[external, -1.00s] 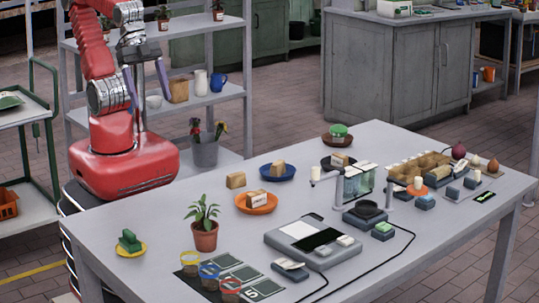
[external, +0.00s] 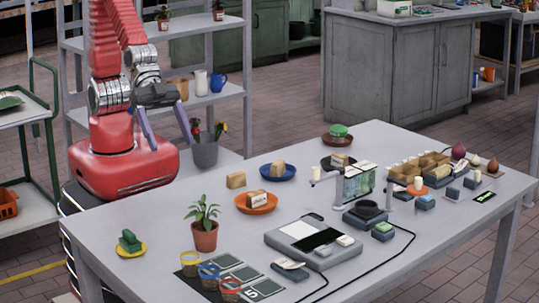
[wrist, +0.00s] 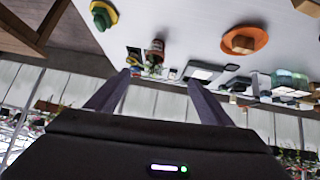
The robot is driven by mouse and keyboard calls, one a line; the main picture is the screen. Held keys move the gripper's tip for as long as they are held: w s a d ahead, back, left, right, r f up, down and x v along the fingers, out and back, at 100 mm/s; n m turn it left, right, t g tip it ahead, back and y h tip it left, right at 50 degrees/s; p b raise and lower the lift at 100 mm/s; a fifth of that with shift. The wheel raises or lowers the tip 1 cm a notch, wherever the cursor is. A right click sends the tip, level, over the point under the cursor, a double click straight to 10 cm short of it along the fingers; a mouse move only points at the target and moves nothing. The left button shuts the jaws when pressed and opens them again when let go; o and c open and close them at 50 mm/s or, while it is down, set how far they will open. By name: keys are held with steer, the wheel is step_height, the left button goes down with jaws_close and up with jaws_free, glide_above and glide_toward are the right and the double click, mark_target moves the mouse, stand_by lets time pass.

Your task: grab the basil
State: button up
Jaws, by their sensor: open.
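A leafy green plant in a terracotta pot (external: 205,235), which looks like the basil, stands upright on the grey table near its left front part. It also shows upside down in the wrist view (wrist: 155,52), beyond the fingertips and roughly between them. My gripper (external: 170,138) is open and empty. It hangs in the air behind the table's far left side, apart from the plant. In the wrist view both fingers (wrist: 160,80) are spread with nothing between them.
A yellow plate with a green object (external: 130,245) is left of the pot. Several cups on a dark mat (external: 190,258) are in front of it. An orange plate (external: 270,207) and a scale-like device (external: 285,235) stand to the right. Shelves (external: 175,105) stand behind my arm.

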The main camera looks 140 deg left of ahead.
steer(key=w+d+f+t, duration=0.2)
steer(key=w+d+f, duration=0.1)
steer(key=w+f, duration=0.45)
steer(key=t+y, duration=0.1)
steer(key=t, duration=0.1)
glide_toward(213, 241)
steer(key=v, duration=0.3)
steer(key=shift+s+d+r, duration=0.2)
steer(key=shift+d+r, duration=0.05)
steer(key=shift+w+f+t, duration=0.1)
steer(key=shift+f+t, duration=0.2)
steer(key=shift+f, duration=0.1)
steer(key=shift+w, duration=0.1)
steer(key=x, duration=0.8)
steer(key=shift+w+a, duration=0.15)
steer(key=shift+f, duration=0.1)
steer(key=shift+x, duration=2.6)
steer(key=shift+f, duration=0.1)
